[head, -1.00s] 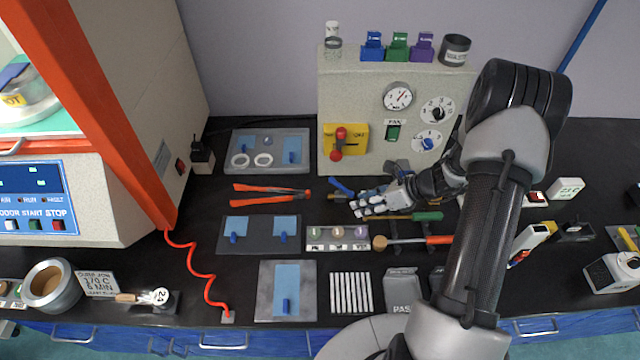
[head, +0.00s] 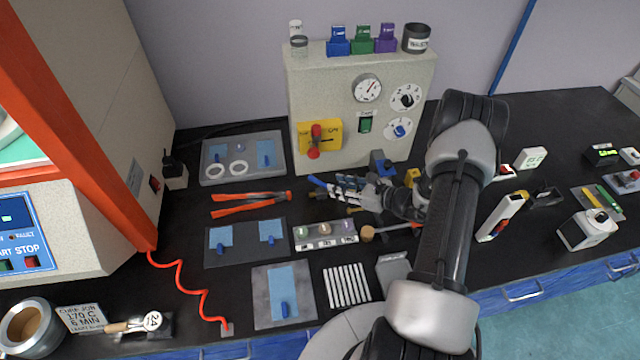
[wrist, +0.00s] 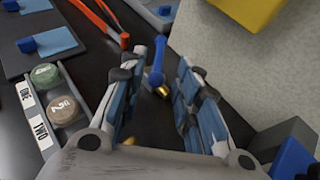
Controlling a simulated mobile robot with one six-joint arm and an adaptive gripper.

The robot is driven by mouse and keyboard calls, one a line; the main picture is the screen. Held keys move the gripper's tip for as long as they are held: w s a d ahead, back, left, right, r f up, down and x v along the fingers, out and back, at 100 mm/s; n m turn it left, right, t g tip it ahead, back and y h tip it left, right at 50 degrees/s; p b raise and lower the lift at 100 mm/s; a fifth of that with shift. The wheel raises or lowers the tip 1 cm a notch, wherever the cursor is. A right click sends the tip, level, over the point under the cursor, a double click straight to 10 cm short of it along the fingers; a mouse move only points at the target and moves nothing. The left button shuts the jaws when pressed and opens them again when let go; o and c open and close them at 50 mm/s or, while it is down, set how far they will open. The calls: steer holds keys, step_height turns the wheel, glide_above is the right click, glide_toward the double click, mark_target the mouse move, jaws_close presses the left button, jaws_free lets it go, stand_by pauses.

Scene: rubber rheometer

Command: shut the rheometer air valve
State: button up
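The air valve appears to be a brass fitting with a blue lever handle (head: 317,181), low on the black bench in front of the beige panel box. In the wrist view, the blue lever (wrist: 157,62) points away from me, with a brass part (wrist: 162,91) at its near end. My gripper (head: 338,188) is beside the valve, just right of the lever in the head view. In the wrist view, my gripper (wrist: 171,60) is open, with the lever in the gap, closer to the left finger. I cannot tell whether they touch. My fingers hide part of the valve body in the head view.
The panel box (head: 345,80) stands close behind, with a red handle on a yellow plate (head: 316,139). Red tongs (head: 250,203) lie left of the valve. A tray of small pots (head: 325,234) sits in front. A blue-and-grey block (wrist: 293,158) is near the right finger.

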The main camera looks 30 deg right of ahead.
mark_target(322, 183)
steer(key=b+x, duration=0.1)
steer(key=x, duration=0.7)
steer(key=shift+w+a+f, duration=0.1)
steer(key=shift+w+a, duration=0.05)
jaws_close()
